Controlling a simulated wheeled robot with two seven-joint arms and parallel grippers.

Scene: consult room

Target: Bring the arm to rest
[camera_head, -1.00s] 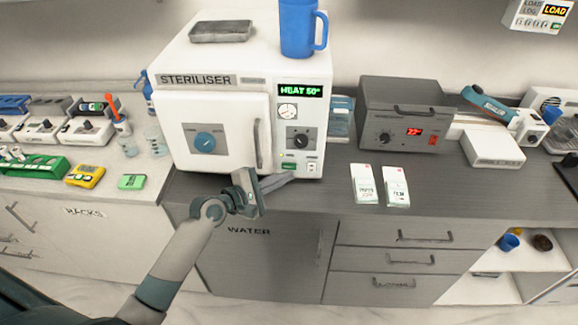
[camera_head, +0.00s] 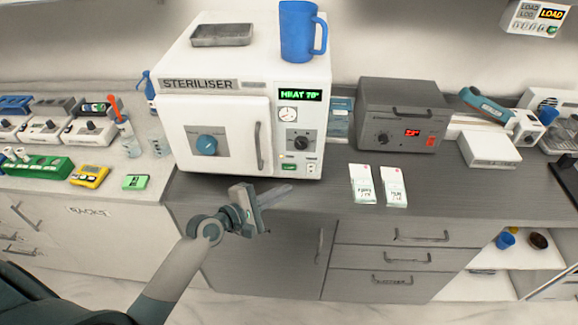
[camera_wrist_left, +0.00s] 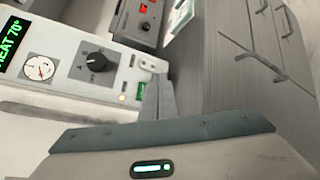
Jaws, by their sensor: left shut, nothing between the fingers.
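My left gripper (camera_head: 276,195) is shut and empty. It is in front of the steriliser, a little below its lower right corner, near the counter's front edge. In the left wrist view its shut fingers (camera_wrist_left: 157,100) point toward the steriliser's control panel and the grey counter. The white steriliser (camera_head: 225,172) has its door closed, and its green display (camera_head: 300,95) reads heat 70°. The display also shows in the left wrist view (camera_wrist_left: 11,45). My right gripper is not in view.
A blue mug (camera_head: 298,35) and a grey tray (camera_head: 222,42) stand on the steriliser. Two white packets (camera_head: 363,185) lie on the counter to the right, before a grey sealer box (camera_head: 400,112). Drawers (camera_head: 400,258) are below.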

